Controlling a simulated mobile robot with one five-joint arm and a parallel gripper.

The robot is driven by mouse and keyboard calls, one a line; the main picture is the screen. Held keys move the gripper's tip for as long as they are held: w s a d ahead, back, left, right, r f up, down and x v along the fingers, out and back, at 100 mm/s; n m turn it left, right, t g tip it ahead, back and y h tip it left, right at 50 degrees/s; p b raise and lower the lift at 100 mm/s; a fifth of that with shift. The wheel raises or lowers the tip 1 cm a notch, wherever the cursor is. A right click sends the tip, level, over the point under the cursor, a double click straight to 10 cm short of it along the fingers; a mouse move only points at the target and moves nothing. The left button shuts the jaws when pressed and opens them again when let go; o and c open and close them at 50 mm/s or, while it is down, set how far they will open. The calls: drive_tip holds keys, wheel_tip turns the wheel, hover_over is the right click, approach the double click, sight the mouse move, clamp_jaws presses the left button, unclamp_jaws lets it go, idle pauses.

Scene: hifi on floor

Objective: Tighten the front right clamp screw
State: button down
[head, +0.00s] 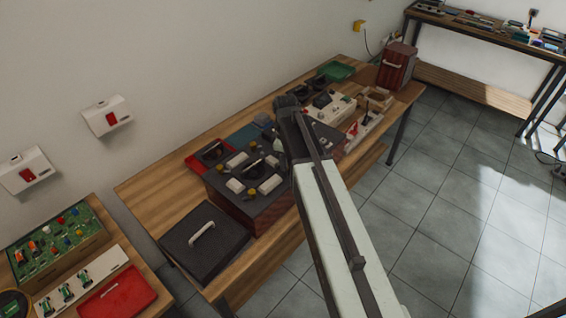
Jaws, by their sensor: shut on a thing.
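A dark-topped box with reddish-brown sides (268,212) stands on the wooden table. Pale blocks (235,186) and several small yellow knobs (253,192) sit on its top, with a thin handle or bar between them. The knobs look like screw heads, but I cannot tell which one is the front right clamp screw. My arm crosses the picture from the bottom and covers the box's right end and whatever is there. My gripper's jaws are hidden behind the arm, so their contact with any screw does not show.
A black lidded case (205,243) and a red tray (212,153) flank the box. A pale control unit (330,108) and a dark red box (397,66) stand farther along the table (150,193). A green circuit board (58,243) lies at lower left.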

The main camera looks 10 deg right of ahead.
drive_tip(key=m, duration=0.4)
drive_tip(key=shift+s+d+m, duration=0.1)
drive_tip(key=shift+s+m, duration=0.05)
drive_tip(key=shift+m, duration=0.15)
drive_tip(key=m, duration=0.4)
drive_tip(key=shift+m, duration=0.3)
drive_tip(key=m, duration=0.4)
drive_tip(key=shift+m, duration=0.3)
drive_tip(key=m, duration=0.4)
drive_tip(key=shift+m, duration=0.4)
drive_tip(key=c, duration=1.2)
unclamp_jaws()
